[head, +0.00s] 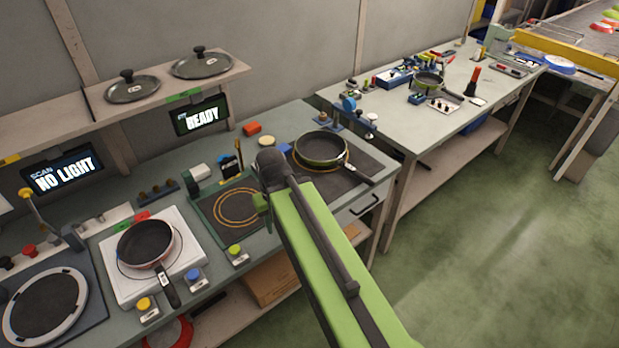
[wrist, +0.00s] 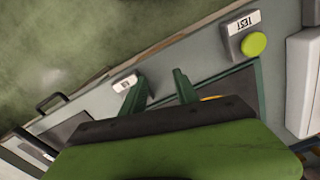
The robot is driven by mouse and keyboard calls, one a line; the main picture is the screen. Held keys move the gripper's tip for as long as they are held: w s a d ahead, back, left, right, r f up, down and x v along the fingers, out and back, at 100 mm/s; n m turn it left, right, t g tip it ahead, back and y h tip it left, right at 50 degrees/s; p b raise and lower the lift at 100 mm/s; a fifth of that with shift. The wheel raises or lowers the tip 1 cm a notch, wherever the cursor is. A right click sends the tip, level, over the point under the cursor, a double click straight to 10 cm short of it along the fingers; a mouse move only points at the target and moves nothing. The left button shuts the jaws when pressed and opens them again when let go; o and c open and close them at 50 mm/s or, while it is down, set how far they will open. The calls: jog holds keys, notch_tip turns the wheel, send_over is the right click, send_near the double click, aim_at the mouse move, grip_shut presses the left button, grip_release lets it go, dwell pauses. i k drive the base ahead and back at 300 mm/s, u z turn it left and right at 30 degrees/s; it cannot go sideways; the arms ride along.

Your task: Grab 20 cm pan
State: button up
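A dark pan with a red rim (head: 147,243) sits on a white square plate at the left, its handle towards the front edge. A dark pan with a green outside (head: 321,148) sits on the dark right hotplate, its tagged handle pointing to the lower right. A smaller pan (head: 428,81) stands on the far table. The sizes on the tags are too small to read. My gripper (wrist: 158,80) is open and empty above the bench front, its two green fingers apart. In the head view my arm mostly hides it, between the red-rimmed and green pans.
An empty hotplate (head: 237,207) lies between the two near pans. A TEST button (wrist: 252,43) and a drawer handle (wrist: 50,103) line the bench front. Two lids (head: 201,64) rest on the shelf, above the READY screen (head: 202,115). The floor (head: 500,250) at right is clear.

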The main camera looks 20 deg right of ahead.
aim_at(319, 148)
jog(key=u, duration=0.05)
jog(key=k, duration=1)
jog(key=z, duration=0.95)
jog(key=i, duration=0.85)
jog(key=u, duration=1.4)
jog(key=i, duration=1)
